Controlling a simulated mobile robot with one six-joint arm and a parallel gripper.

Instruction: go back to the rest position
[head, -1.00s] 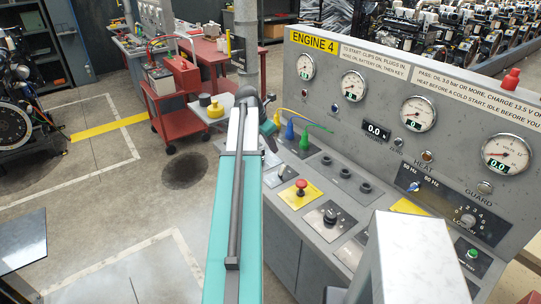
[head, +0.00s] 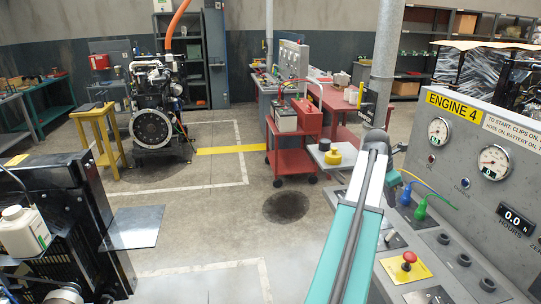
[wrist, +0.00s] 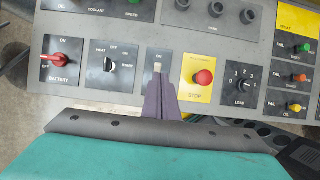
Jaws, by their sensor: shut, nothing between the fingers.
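My gripper (wrist: 160,100) shows in the wrist view as two dark purple fingers, closed together with nothing between them. The fingertips appear in front of a small grey plate with a light toggle (wrist: 158,68) on the console. I cannot tell the gap to the panel. In the head view my arm (head: 350,225) reaches forward beside the Engine 4 console (head: 470,205), and its fingers cannot be made out there. The wrist view also shows the red battery switch (wrist: 62,61), the start switch (wrist: 110,64), the red stop button (wrist: 203,77) and the load knob (wrist: 240,86).
A red trolley (head: 295,150) with a battery stands ahead, left of a grey post (head: 384,70). A black engine unit (head: 60,215) is near left. An engine (head: 155,105) and yellow stand (head: 98,135) are farther back. The floor between has a dark stain (head: 287,207) and is otherwise clear.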

